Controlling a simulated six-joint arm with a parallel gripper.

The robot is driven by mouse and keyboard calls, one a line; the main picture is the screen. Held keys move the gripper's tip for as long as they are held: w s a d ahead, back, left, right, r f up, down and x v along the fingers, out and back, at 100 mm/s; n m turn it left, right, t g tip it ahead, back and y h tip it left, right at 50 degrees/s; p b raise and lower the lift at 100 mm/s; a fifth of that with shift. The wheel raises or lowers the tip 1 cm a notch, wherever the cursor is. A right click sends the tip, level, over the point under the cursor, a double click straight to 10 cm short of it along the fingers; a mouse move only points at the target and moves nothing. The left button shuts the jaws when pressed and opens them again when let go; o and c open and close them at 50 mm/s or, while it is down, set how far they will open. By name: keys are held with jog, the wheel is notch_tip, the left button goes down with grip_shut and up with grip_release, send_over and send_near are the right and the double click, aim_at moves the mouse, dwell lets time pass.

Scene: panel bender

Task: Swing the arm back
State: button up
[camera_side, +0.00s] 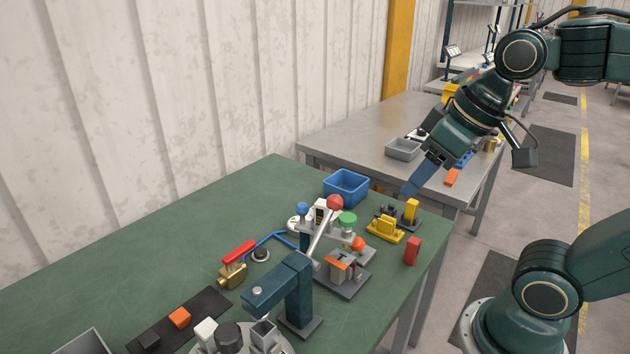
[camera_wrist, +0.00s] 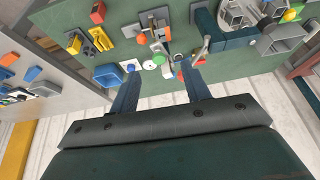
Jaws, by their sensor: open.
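A grey lever arm (camera_side: 319,232) with a red ball knob (camera_side: 335,202) rises at a tilt from among the fixtures on the green table in the side view. Beside its top are a green round knob (camera_side: 347,218) and a small white device (camera_side: 318,213). My gripper (camera_side: 410,191) hangs beyond and to the right of the lever, apart from it, above the yellow blocks. In the wrist view my gripper (camera_wrist: 159,68) has its two blue fingers well apart with nothing held between them. I cannot tell which swinging part is the bender's arm.
A blue bin (camera_side: 346,188), yellow block (camera_side: 385,229) and red block (camera_side: 412,250) stand nearby. A dark blue post with an overhanging arm (camera_side: 280,285) and a red-handled brass valve (camera_side: 233,272) stand nearer the camera. The green table (camera_side: 130,255) is clear at left.

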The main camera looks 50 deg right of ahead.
jog(key=w+a+r+g, duration=0.1)
jog(key=w+r, duration=0.1)
jog(key=w, duration=0.4)
jog(key=g+y, duration=0.2)
jog(key=g, duration=0.2)
send_over(302, 208)
jog(key=d, duration=0.3)
jog(key=d+x, duration=0.1)
jog(key=x, duration=0.2)
jog(key=shift+w+f+n, duration=0.4)
jog(key=shift+w+f, duration=0.1)
jog(key=shift+f, duration=0.1)
jog(key=x, duration=1.3)
jog(key=shift+s+f, duration=0.1)
jog(key=shift+f, duration=0.25)
grip_shut()
